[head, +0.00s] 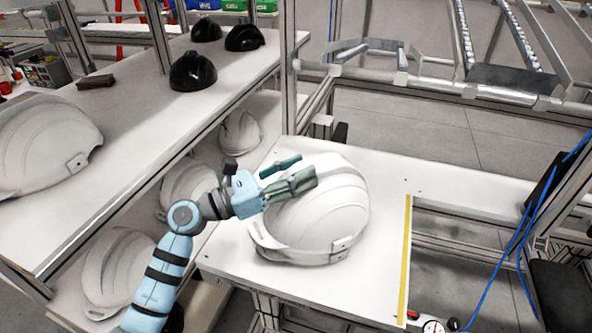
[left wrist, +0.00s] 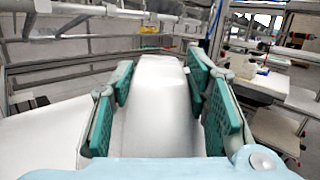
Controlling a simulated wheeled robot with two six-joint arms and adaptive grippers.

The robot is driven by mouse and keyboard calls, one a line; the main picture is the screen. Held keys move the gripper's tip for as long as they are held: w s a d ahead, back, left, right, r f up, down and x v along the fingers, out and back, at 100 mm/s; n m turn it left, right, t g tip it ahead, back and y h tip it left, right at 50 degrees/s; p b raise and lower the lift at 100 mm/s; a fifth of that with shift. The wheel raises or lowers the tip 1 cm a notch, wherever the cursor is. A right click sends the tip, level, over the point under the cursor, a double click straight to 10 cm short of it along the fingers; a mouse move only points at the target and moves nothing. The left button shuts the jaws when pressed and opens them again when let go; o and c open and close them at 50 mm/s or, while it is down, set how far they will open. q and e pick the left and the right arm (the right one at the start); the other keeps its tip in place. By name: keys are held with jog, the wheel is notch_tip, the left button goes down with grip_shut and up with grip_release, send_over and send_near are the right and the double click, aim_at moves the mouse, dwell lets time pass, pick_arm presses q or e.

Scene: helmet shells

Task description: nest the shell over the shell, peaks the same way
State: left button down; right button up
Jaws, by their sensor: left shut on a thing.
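A white helmet shell (head: 325,215) sits on the white bench top (head: 385,175), its lower rim toward the front. Whether a second shell lies under it, I cannot tell. My left gripper (head: 287,177) reaches over its upper left part with green finger pads. In the left wrist view the white shell (left wrist: 155,100) lies between the pads of the left gripper (left wrist: 155,105), which is shut on it. Another large white shell (head: 42,145) rests on the long table at the left. My right gripper is not in view.
Three black shells (head: 193,72) stand on the far part of the long table (head: 120,125), near a dark brown block (head: 95,81). More white shells (head: 118,268) lie on the lower shelf. A yellow strip (head: 405,260) edges the bench at right. Metal rails (head: 440,85) stand behind.

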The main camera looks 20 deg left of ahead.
pick_arm(q)
jog(key=c, duration=0.8)
grip_release()
jog(key=shift+s+a+f, duration=0.15)
jog(key=shift+s+a, duration=0.15)
jog(key=shift+a, duration=0.05)
jog(key=v, duration=1.1)
